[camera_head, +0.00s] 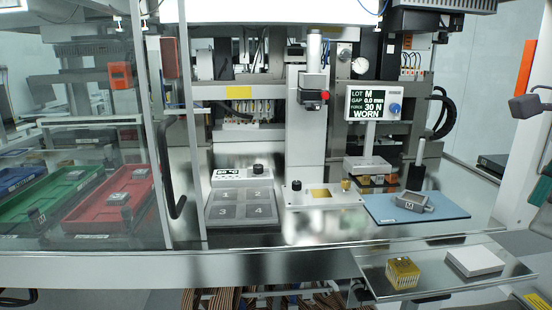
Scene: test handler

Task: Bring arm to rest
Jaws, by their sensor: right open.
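My right gripper (533,150) shows only in part at the right edge of the head view. Its dark fingertips are apart, one above the other, with nothing seen between them. It is to the right of the blue mat (445,213) and away from the test station. The rest of my right arm is cut off by the picture edge. My left gripper is not in view.
A grey lidded socket (413,201) lies on the blue mat. A steel shelf (430,282) in front holds a gold block (403,274) and a white box (474,262). A display (374,104) reads WORN. Green (45,203) and red (93,212) trays stand behind glass.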

